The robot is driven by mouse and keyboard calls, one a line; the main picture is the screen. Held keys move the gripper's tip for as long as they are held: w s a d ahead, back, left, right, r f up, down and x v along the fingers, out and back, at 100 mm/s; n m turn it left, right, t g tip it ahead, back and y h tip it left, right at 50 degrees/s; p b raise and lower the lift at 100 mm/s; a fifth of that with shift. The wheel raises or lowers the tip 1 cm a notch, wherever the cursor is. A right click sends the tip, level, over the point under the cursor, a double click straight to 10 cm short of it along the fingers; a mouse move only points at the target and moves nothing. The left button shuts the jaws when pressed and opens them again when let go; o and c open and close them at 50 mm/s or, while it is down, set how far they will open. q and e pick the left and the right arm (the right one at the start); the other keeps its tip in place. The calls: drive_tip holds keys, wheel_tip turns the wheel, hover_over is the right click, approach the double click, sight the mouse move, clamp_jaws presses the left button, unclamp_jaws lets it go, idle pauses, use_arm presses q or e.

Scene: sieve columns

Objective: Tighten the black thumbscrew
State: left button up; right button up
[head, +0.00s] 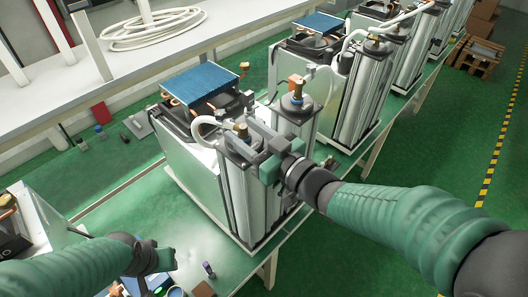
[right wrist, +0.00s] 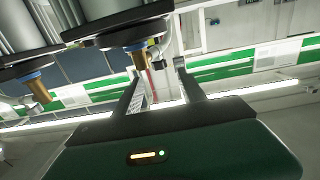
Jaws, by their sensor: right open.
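My right gripper (head: 258,128) is at the top of the nearest metal column (head: 238,195), beside its brass fitting (head: 241,131).
A second column with a brass fitting (head: 297,90) stands close behind. A blue-topped unit (head: 200,86) stands beside the columns on the green bench (head: 120,215). More such units line up to the back right. A purple-capped vial (head: 209,270) stands near the front.

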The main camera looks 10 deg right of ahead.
drive_tip(key=b+v, duration=0.4)
drive_tip(key=v, duration=0.3)
drive_tip(key=shift+b, duration=0.3)
drive_tip(key=shift+a, duration=0.1)
